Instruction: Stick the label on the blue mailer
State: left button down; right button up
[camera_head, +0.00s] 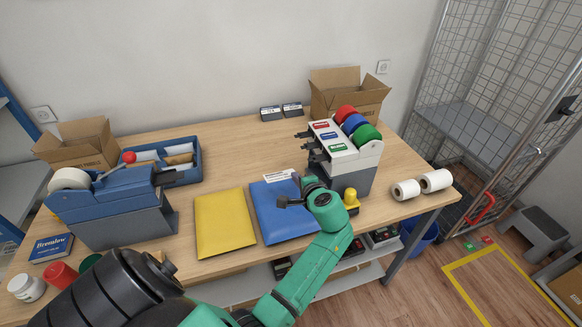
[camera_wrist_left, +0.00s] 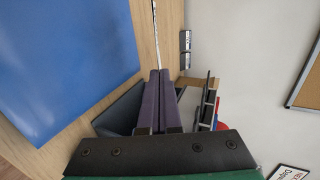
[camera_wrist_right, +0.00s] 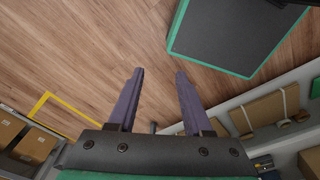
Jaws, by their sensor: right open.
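The blue mailer (camera_head: 278,218) lies flat on the counter, right of a yellow mailer (camera_head: 223,225). It also fills the upper left of the left wrist view (camera_wrist_left: 70,60). A white label (camera_head: 279,175) with dark print shows at the mailer's far edge. My left gripper (camera_head: 298,179) is shut on the label, which shows edge-on as a thin strip (camera_wrist_left: 156,38) beyond the fingertips in the left wrist view. I cannot tell whether the label touches the mailer. My right gripper (camera_wrist_right: 160,75) is open and empty, with floor behind it.
A label dispenser (camera_head: 345,160) with red, blue and green rolls stands right of the left gripper, with a yellow stamp (camera_head: 351,199) in front. A blue tape machine (camera_head: 112,205) stands left. Cartons stand at the back. White rolls (camera_head: 406,189) lie right.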

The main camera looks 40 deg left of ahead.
aim_at(297, 208)
pick_arm(q)
jog(key=f+b, duration=0.1)
jog(key=d+f+b, duration=0.1)
jog(key=s+f+b, duration=0.1)
jog(key=b, duration=0.1)
jog(key=shift+d+f, duration=0.2)
jog(key=shift+d, duration=0.15)
jog(key=f+b, duration=0.2)
jog(key=f, duration=0.1)
jog(key=f+b, duration=0.1)
jog(key=shift+w+a+f+b, duration=0.2)
jog(key=shift+a+f+b, duration=0.15)
jog(key=shift+f+b, duration=0.05)
jog(key=shift+f, duration=0.1)
jog(key=shift+s+d, duration=0.1)
pick_arm(e)
notch_tip(297, 208, down, 8)
jog(key=s+d, duration=0.1)
jog(key=shift+s+d+f, duration=0.15)
jog(key=shift+d, duration=0.05)
pick_arm(q)
jog(key=c, duration=1)
grip_release()
jog(key=shift+c, duration=0.2)
pick_arm(e)
jog(key=shift+d, duration=0.25)
jog(key=shift+d, duration=0.1)
